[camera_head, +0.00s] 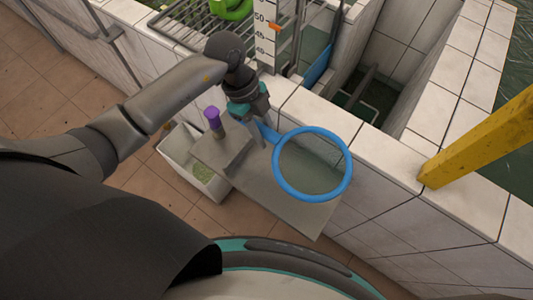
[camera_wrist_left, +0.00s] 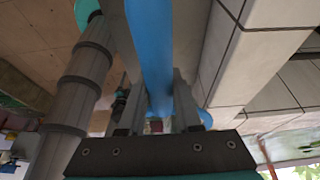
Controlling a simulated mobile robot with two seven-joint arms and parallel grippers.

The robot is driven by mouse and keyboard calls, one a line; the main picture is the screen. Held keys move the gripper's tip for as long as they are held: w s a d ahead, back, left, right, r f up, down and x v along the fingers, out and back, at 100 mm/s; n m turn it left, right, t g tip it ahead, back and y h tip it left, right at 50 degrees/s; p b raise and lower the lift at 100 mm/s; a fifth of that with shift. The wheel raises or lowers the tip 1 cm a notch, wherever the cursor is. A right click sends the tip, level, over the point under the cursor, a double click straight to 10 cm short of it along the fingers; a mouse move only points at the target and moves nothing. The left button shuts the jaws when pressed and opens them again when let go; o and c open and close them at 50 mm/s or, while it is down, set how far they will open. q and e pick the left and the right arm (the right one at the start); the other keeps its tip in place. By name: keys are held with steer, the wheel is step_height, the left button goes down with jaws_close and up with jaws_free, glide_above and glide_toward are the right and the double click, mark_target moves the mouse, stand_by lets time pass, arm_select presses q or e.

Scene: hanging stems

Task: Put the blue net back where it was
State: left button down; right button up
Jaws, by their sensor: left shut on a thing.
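The blue net (camera_head: 347,180) has a round blue hoop with a fine mesh and a short blue handle. In the head view the hoop is over a grey shelf (camera_head: 300,212), beside the tiled wall. My left gripper (camera_head: 257,134) is shut on the handle. In the left wrist view the blue handle (camera_wrist_left: 150,45) runs between the two fingers of my left gripper (camera_wrist_left: 158,105). I cannot tell whether the hoop touches the shelf. My right gripper is not in view.
A purple-topped object (camera_head: 212,116) stands on the shelf's left part. A white bin (camera_head: 179,171) with green bits is below left. A white gauge (camera_head: 264,40), a blue strip (camera_head: 318,65) and a wire rack (camera_head: 185,22) are behind. A yellow post (camera_head: 480,140) stands at right.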

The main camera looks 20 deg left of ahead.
arm_select(q)
step_height(320, 180, down, 12)
steer(key=shift+r+b, duration=0.2)
steer(key=shift+b, duration=0.85)
steer(key=c, duration=0.6)
jaws_free()
steer(key=shift+r, duration=0.1)
steer(key=p+v, duration=0.2)
steer(key=v, duration=1)
steer(key=shift+d, duration=0.1)
